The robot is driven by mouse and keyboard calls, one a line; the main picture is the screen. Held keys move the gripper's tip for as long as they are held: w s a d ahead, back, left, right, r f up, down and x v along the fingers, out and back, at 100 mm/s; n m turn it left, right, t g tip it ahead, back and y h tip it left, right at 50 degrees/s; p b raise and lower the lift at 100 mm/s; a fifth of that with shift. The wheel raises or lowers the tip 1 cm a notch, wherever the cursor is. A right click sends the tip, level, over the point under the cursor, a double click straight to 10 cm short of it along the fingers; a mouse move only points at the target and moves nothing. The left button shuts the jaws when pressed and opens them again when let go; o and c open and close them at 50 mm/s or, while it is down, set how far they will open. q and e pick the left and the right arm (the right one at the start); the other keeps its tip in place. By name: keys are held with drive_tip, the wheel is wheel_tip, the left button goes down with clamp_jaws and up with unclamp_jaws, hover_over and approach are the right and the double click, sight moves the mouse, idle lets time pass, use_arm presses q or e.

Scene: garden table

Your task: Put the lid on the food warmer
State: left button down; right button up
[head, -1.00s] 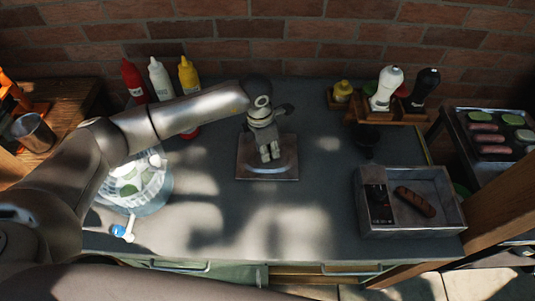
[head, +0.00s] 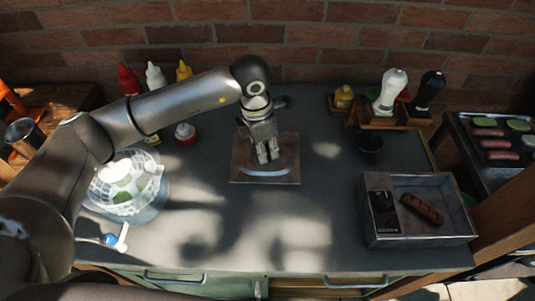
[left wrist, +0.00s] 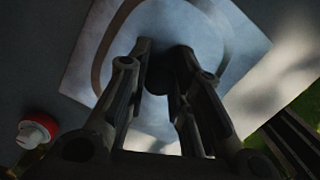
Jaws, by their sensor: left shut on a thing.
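The lid (head: 243,173) is a square metal plate at the middle of the table. In the left wrist view the lid (left wrist: 84,76) shows a rounded ring mark and a dark knob (left wrist: 172,70). My left gripper (head: 267,157) points down over the lid, its fingers shut on the knob. Whether the lid touches the table is hard to tell. The food warmer (head: 452,238) is an open grey metal box at the right front, with a dark panel and a browned sausage (head: 421,209) inside. My right gripper is out of view.
A glass bowl (head: 150,205) stands at the left under my arm. Sauce bottles (head: 155,77) stand at the back left. A wooden caddy (head: 397,119) with bottles and a small dark cup (head: 369,146) stand behind the warmer. The table between lid and warmer is clear.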

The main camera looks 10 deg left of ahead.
use_arm(q)
drive_tip(key=s+r+b, duration=0.4)
drive_tip(key=s+r, duration=0.3)
drive_tip(key=s, duration=0.4)
drive_tip(key=s+a+f+m+g, duration=0.1)
drive_tip(key=a+m, duration=0.3)
drive_tip(key=m, duration=0.8)
drive_tip(key=a+f+m+g+y, duration=0.1)
drive_tip(key=a+f+m, duration=0.3)
drive_tip(key=m, duration=0.8)
drive_tip(key=shift+s+a+f+m, duration=0.15)
drive_tip(key=shift+s+f+m, duration=0.2)
drive_tip(key=shift+m, duration=0.05)
